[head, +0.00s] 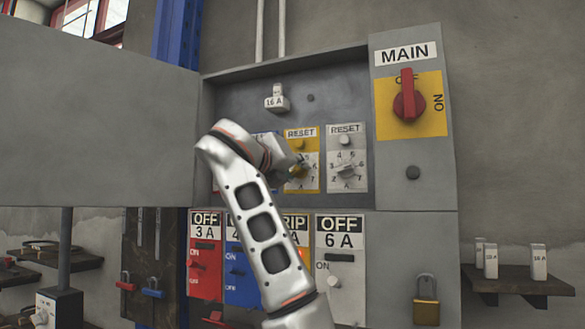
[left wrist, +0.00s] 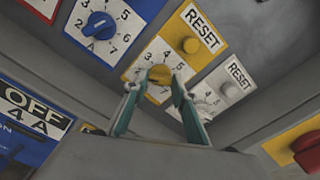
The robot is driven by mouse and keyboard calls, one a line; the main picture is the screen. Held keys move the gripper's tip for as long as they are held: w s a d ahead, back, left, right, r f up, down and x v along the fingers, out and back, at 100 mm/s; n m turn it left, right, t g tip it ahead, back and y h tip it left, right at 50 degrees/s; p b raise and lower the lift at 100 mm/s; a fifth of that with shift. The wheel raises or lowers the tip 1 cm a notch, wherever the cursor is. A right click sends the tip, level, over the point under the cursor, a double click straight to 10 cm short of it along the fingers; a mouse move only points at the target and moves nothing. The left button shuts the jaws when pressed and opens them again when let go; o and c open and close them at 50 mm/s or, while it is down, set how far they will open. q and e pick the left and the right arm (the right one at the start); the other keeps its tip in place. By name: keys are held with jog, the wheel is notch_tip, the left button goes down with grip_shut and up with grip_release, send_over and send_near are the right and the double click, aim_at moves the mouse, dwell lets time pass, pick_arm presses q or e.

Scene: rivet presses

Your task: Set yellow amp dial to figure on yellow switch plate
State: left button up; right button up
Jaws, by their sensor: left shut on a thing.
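The yellow amp dial (left wrist: 159,92) sits on a yellow and white panel under a yellow RESET button (left wrist: 190,45). Figures 3, 4 and 5 show around it in the left wrist view; the pointer's exact figure cannot be told. My left gripper (left wrist: 160,80) has its two fingers closed on either side of the dial's knob. In the head view the left gripper (head: 299,170) reaches the yellow panel and covers part of the dial. The yellow switch plate (head: 296,224) below shows only "RIP" and an orange lit part; my left arm hides its figure. My right gripper is not in view.
A grey dial panel (head: 347,150) is to the right and a blue dial (left wrist: 100,25) to the left. Red (head: 205,262), blue (head: 235,285) and grey (head: 340,250) switch plates lie below. The MAIN red switch (head: 408,102) is at upper right. An open cabinet door (head: 95,105) stands left.

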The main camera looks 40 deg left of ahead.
pick_arm(q)
jog(key=shift+s+r+m+p, duration=0.2)
jog(key=shift+m+p, duration=0.5)
jog(key=shift+m, duration=0.4)
jog(key=m+p, duration=0.1)
jog(key=m, duration=0.2)
jog(key=shift+w+p, duration=0.1)
jog(key=shift+p, duration=0.3)
jog(key=m+p, duration=0.1)
jog(key=m, duration=0.1)
jog(key=shift+f+m, duration=0.1)
jog(key=shift+m, duration=0.3)
jog(key=shift+w+f+m, duration=0.1)
jog(key=shift+m, duration=0.4)
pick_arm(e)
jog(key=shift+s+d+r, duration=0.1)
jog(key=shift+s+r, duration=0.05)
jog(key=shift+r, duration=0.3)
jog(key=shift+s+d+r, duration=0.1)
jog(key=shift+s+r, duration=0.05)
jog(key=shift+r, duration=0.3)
pick_arm(q)
jog(key=shift+p, duration=0.3)
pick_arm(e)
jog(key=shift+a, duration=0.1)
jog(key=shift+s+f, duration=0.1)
pick_arm(q)
jog(key=o, duration=1.1)
